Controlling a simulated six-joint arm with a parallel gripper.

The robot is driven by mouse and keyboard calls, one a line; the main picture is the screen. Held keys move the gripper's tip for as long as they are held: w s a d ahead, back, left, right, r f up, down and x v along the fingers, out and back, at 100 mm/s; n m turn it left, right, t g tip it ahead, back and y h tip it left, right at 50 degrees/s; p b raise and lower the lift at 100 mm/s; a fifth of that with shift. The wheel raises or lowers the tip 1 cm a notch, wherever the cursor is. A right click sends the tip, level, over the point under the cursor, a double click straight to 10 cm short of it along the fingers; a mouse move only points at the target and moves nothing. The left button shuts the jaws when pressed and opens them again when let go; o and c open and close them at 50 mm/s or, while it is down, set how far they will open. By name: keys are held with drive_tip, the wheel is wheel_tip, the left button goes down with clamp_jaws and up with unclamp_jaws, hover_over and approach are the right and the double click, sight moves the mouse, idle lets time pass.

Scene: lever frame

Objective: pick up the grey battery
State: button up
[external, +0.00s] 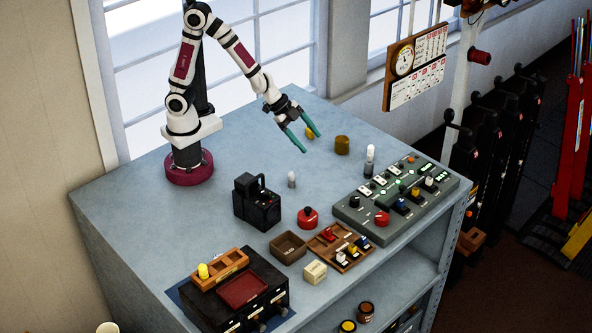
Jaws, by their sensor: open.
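A small grey upright cylinder (291,179), which looks like the grey battery, stands on the grey-blue bench top (240,165) near the middle. It is too small to make out details. My gripper (311,144) is open, with two green fingers pointing down and to the right. Nothing shows between the fingers. In the picture the gripper is above and slightly right of the grey cylinder, apart from it. I cannot tell its exact height over the bench.
A black box (257,203) stands just left of the grey cylinder. A brown cylinder (342,145) and a taller white-topped piece (370,160) stand to its right. A control panel (397,197), a red knob (307,218) and small trays (289,247) fill the front. A yellow piece is behind the gripper.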

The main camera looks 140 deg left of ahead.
sight(368, 161)
drive_tip(key=s+a+f+n+t+y, duration=0.15)
drive_tip(key=a+f+n+t, duration=0.45)
drive_tip(key=a, duration=0.7)
drive_tip(key=shift+m+t+h, duration=0.25)
drive_tip(key=shift+m+t, duration=0.05)
drive_tip(key=shift+m, duration=0.3)
drive_tip(key=x, duration=0.5)
drive_tip(key=f+x, duration=0.1)
drive_tip(key=x, duration=0.9)
drive_tip(key=shift+s+d+f, duration=0.1)
drive_tip(key=shift+f, duration=0.2)
clamp_jaws()
